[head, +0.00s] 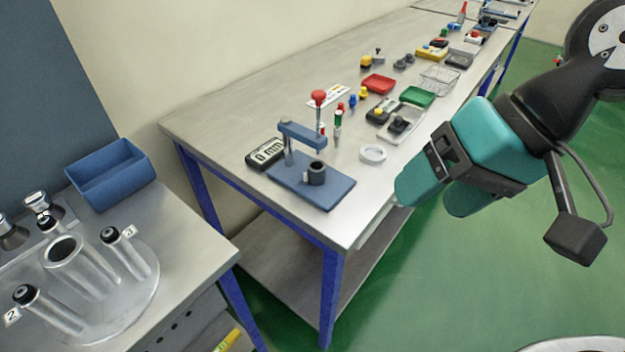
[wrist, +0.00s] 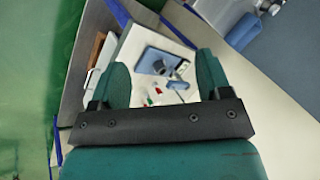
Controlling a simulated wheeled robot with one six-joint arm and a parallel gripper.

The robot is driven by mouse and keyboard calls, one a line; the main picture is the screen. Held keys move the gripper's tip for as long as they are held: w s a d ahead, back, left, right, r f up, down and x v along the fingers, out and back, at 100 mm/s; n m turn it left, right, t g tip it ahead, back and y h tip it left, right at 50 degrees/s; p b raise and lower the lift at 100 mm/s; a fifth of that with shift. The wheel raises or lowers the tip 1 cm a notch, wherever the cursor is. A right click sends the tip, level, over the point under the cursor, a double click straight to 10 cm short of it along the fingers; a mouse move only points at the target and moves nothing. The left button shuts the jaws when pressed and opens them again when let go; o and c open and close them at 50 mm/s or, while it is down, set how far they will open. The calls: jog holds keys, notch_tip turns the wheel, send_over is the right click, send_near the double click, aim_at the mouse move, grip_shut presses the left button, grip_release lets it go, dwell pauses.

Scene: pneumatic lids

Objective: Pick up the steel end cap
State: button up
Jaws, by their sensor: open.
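I cannot tell for certain which piece is the steel end cap. Small steel pieces with dark tops, one of them a steel piece (head: 12,232), stand at the left edge of the head view, partly cut off, on the left bench. Beside them is a clear round fixture (head: 140,300) with a wide open tube (head: 66,252) and narrower posts tagged 2 and 3. My gripper (head: 432,198) has teal fingers and hangs at the front edge of the long bench, far right of the fixture. In the wrist view my gripper (wrist: 165,75) is open, with nothing between its fingers.
A blue press (head: 312,190) holding a dark cylinder stands on the long bench (head: 225,125), near a digital gauge (head: 266,154) and a white ring (head: 373,154). Trays and small parts lie farther back. A blue bin (head: 110,175) sits on the left bench. Green floor lies right.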

jog(key=w+a+f+m+t+y+b, duration=0.1)
jog(key=w+f+m+t+y+b, duration=0.25)
jog(key=w+f+m+b, duration=0.75)
jog(key=m+t+y+p, duration=0.2)
jog(key=m+t+p, duration=0.15)
jog(key=m, duration=1.35)
send_near(312, 165)
jog(key=shift+w+a+f+t+h+p, duration=0.2)
jog(key=shift+a+f, duration=0.1)
jog(key=shift+a, duration=0.15)
jog(key=shift+w+a+f+t+h+p, duration=0.1)
jog(key=shift+w+a+f, duration=0.15)
jog(key=shift+a, duration=0.25)
jog(key=shift+p+x, duration=0.6)
jog(key=shift+x, duration=2.1)
jog(key=shift+r, duration=0.15)
jog(key=c, duration=1.3)
jog(key=shift+a, duration=0.1)
